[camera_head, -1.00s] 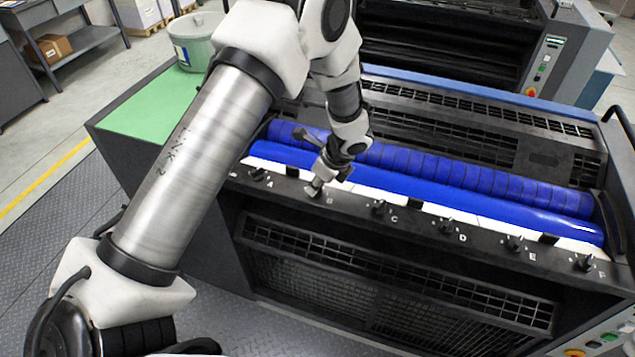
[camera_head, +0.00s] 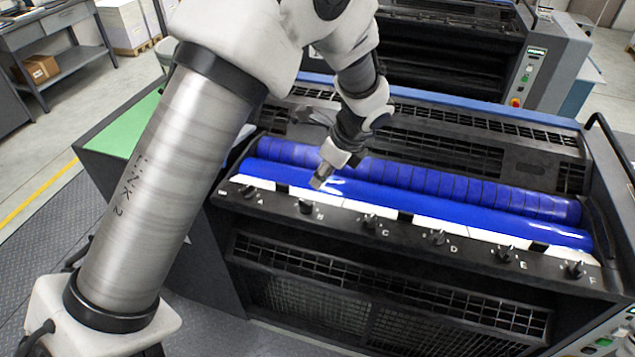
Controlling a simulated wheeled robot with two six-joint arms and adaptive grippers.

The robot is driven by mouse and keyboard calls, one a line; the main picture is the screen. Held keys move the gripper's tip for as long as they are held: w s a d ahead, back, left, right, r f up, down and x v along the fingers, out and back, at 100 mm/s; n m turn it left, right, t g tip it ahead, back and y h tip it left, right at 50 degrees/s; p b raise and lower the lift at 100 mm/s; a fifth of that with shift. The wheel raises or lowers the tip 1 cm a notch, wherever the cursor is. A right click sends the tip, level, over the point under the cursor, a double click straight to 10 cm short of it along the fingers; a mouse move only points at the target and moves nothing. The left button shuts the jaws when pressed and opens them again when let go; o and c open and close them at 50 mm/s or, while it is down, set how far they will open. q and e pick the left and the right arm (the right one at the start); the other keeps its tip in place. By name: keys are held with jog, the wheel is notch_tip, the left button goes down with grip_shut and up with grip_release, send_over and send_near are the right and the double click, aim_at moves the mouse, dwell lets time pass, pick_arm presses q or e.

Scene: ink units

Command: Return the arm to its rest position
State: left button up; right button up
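My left arm comes in from the left and arches over the ink unit. My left gripper (camera_head: 321,181) points down over the blue ink roller (camera_head: 420,196), above and behind knob B (camera_head: 306,207). It is apart from the knobs. Its fingertips are small and close together, and I cannot tell whether they are open or shut. Nothing shows hanging from it. My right gripper is not in the view.
The row of black knobs runs along the unit's front ledge, with knob A (camera_head: 249,192) at left and knob F (camera_head: 575,269) at right. A green-topped surface (camera_head: 118,133) stands at left. A control panel (camera_head: 527,72) stands behind. Open floor lies at far left.

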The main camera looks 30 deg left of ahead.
pick_arm(q)
jog(key=shift+w+a, duration=0.1)
dwell(0.3)
jog(key=s+f+n+g+h+b, duration=0.1)
jog(key=s+f+g+b, duration=0.2)
jog(key=s+f, duration=0.7)
jog(key=s+f+g+h+b, duration=0.1)
jog(key=s+f+g+b, duration=0.15)
jog(key=s+f, duration=0.75)
jog(key=s+d+f+n+h+b, duration=0.35)
jog(key=s+f+n, duration=0.55)
jog(key=s+f, duration=0.5)
jog(key=w+n+t, duration=0.1)
jog(key=w+n, duration=0.1)
jog(key=n, duration=0.1)
jog(key=w+n+t, duration=0.1)
jog(key=n+t, duration=0.1)
jog(key=n, duration=0.1)
jog(key=w+f+n+t+y, duration=0.1)
jog(key=w+n+t, duration=0.1)
jog(key=shift+w+n+t+p, duration=0.25)
jog(key=shift+w+n+p, duration=0.05)
jog(key=shift+n, duration=0.1)
